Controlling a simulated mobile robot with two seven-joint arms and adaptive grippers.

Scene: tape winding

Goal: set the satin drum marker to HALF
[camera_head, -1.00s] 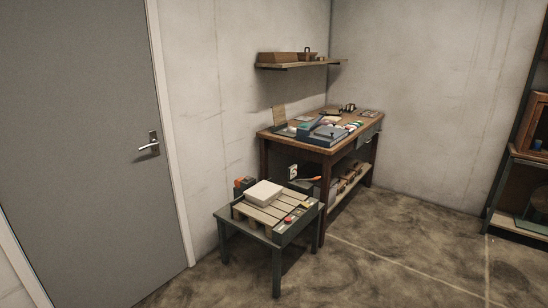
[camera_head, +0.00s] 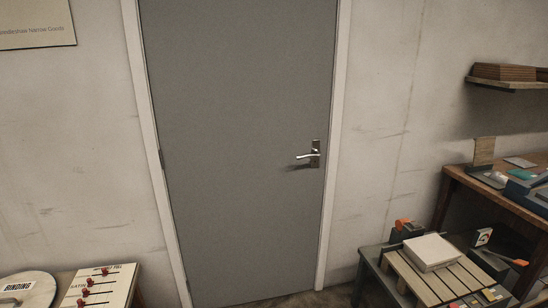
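A pale board (camera_head: 118,285) with several red markers (camera_head: 89,282) on it lies on a table at the lower left. Small lettering on its left side seems to read "SATIN", but the rest is too small to read and I cannot tell which position any marker is at. The board is cut off by the bottom edge. A round pale disc (camera_head: 38,284) lettered "BINDING" lies to its left. Neither of my grippers is in view.
A closed grey door (camera_head: 240,150) with a lever handle (camera_head: 310,155) fills the middle. At the right are a low table with a slatted stand (camera_head: 435,285) and a white block (camera_head: 432,251), a wooden workbench (camera_head: 465,180) and a wall shelf (camera_head: 510,85).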

